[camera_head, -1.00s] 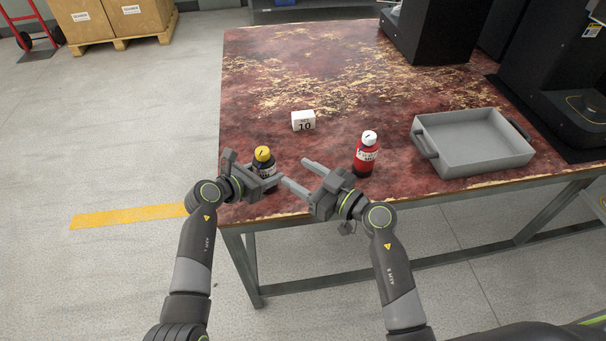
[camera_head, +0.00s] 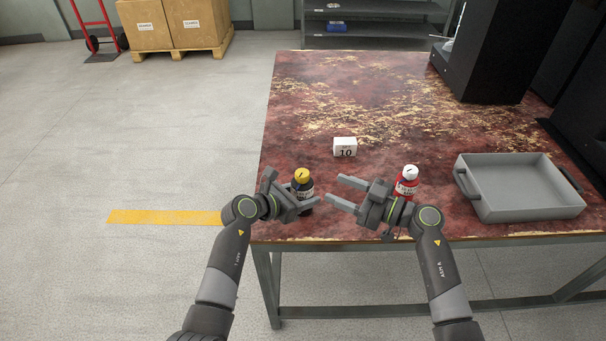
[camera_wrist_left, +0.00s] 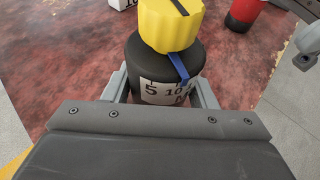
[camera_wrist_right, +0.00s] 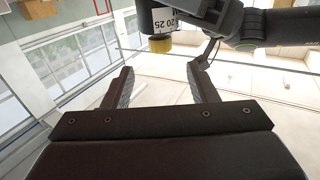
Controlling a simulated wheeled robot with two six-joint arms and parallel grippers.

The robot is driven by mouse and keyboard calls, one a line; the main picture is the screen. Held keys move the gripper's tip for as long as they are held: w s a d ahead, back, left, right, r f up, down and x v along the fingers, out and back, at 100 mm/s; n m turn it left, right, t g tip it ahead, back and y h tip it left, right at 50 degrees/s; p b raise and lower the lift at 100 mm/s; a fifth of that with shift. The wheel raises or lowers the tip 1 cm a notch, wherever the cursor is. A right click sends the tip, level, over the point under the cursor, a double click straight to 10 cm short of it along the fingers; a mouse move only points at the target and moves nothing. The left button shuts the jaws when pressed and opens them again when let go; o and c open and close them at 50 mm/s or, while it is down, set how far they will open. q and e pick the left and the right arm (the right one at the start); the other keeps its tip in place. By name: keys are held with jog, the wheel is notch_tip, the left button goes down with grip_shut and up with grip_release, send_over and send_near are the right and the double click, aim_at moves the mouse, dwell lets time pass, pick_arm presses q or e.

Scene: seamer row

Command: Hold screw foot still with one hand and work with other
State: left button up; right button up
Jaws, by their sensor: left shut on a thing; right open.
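The screw foot (camera_head: 304,190) appears to be the black round body with a yellow cap on the table near its front edge. It stands upright. In the left wrist view its yellow cap (camera_wrist_left: 170,22) has a black line, above a blue mark and a white label with numbers on the black body (camera_wrist_left: 160,72). My left gripper (camera_head: 295,189) is shut on the black body, one finger on each side. My right gripper (camera_head: 335,190) is open and empty, fingers pointing left toward the screw foot, apart from it. The right wrist view shows the label and yellow cap upside down (camera_wrist_right: 160,44).
A red bottle with a white cap (camera_head: 406,183) stands just behind my right gripper, close to it. A white block marked 10 (camera_head: 345,147) sits farther back. A grey tray (camera_head: 515,212) is at the right, with black machines behind. The table's back left is clear.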

aim_at(302, 173)
jog(key=x, duration=1)
jog(key=shift+w+a, duration=0.1)
jog(key=shift+a, duration=0.2)
jog(key=c, duration=1)
jog(key=shift+o, duration=0.2)
jog(key=shift+a+f+m+t+h, duration=0.1)
jog(key=shift+m+t+h, duration=0.3)
jog(key=shift+t, duration=0.1)
jog(key=shift+m+t+h, duration=0.3)
jog(key=shift+m+t, duration=0.1)
jog(key=shift+t, duration=0.1)
jog(key=o, duration=1)
jog(key=shift+c, duration=0.2)
